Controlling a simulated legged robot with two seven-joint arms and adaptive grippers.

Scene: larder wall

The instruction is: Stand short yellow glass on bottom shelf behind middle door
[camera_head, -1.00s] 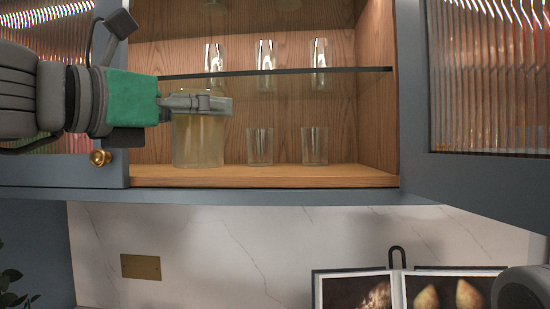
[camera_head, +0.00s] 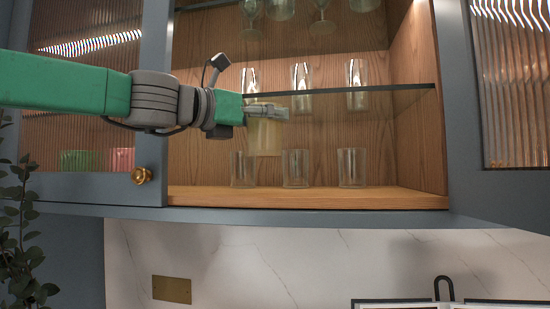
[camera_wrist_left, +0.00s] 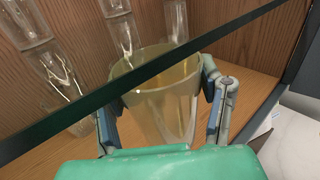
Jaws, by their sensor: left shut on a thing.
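My left gripper (camera_head: 270,112) is shut on the short yellow glass (camera_head: 266,138), a wide, see-through tumbler. It is held upright inside the open middle cupboard, with its foot above the bottom shelf (camera_head: 320,198). In the left wrist view, the gripper's fingers (camera_wrist_left: 164,95) flank the yellow glass (camera_wrist_left: 172,110) on both sides. My right gripper is not in view.
Three clear tumblers stand on the bottom shelf, including the middle one (camera_head: 295,168). Taller clear glasses (camera_head: 301,76) stand on the glass middle shelf (camera_head: 395,89). Ribbed doors stand to the left (camera_head: 152,90) and right (camera_head: 460,120). Bare shelf shows between the tumblers and toward the right wall.

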